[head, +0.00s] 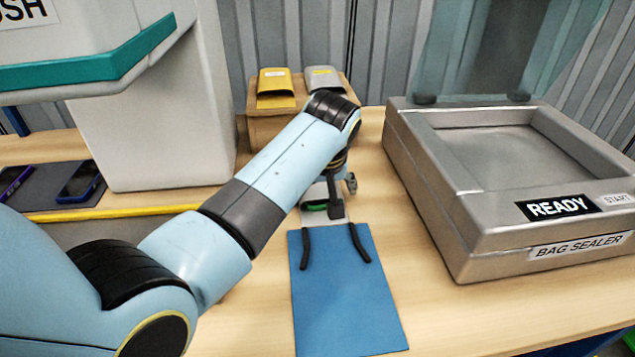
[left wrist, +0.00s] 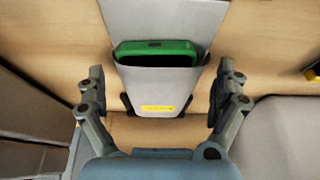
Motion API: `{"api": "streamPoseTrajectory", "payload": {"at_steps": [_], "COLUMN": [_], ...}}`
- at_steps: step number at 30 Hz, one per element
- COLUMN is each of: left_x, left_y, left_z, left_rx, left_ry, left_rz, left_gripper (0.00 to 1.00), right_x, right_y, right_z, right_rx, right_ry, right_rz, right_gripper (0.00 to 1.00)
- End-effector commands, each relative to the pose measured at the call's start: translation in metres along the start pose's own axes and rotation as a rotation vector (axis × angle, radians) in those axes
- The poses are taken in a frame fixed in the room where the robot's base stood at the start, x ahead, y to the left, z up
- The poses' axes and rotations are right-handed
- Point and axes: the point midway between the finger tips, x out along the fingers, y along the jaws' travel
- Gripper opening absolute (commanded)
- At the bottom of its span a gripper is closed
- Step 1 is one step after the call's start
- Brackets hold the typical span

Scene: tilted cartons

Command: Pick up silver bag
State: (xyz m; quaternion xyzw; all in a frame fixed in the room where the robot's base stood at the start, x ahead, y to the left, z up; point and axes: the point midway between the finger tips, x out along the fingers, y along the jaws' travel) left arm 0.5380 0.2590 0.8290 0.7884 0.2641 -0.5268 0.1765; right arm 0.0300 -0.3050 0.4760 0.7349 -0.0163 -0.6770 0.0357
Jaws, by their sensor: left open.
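A silver bag (left wrist: 157,88) with a yellow label stands open in the left wrist view, and a green device (left wrist: 155,50) sits in its mouth. In the head view, part of the bag (head: 320,190) and the green device (head: 314,207) show beyond the blue mat, partly hidden by my gripper. My left gripper (head: 342,194) is open above the bag. In the left wrist view its two fingers (left wrist: 162,80) are on either side of the bag, with gaps showing. My right gripper is not in view.
A blue mat (head: 345,290) with two black strips lies in front. A bag sealer (head: 440,190) marked READY stands at the right. A cardboard box (head: 262,128) at the back holds a yellow pouch (head: 277,85) and a grey pouch (head: 322,78). Phones (head: 80,182) lie at the left.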

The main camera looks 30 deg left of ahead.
Motion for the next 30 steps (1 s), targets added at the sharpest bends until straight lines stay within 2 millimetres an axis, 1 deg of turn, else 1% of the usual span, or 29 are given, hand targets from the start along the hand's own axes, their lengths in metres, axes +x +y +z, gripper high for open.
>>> {"api": "streamPoseTrajectory", "payload": {"at_steps": [1,11,17,20,23,30], "left_x": [-0.001,0.000,-0.001,-0.007,-0.023,-0.070], "left_y": [0.000,0.000,0.000,0.001,0.001,0.001], "left_z": [0.000,0.000,0.000,-0.004,-0.011,-0.030], "left_rx": [0.000,0.000,0.000,-0.001,-0.001,-0.002], "left_ry": [0.000,0.000,0.001,0.003,0.005,0.004], "left_rz": [0.000,0.000,0.000,0.002,0.003,0.003], "left_gripper": [0.97,0.54,0.54,0.54,0.54,0.54], "right_x": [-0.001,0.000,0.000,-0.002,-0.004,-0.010], "right_y": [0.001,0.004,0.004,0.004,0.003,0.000], "right_z": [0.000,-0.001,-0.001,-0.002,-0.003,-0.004], "right_rx": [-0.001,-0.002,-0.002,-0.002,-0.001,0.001], "right_ry": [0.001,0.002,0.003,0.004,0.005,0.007], "right_rz": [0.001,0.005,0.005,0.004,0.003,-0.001], "right_gripper": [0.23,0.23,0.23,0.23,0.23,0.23]}}
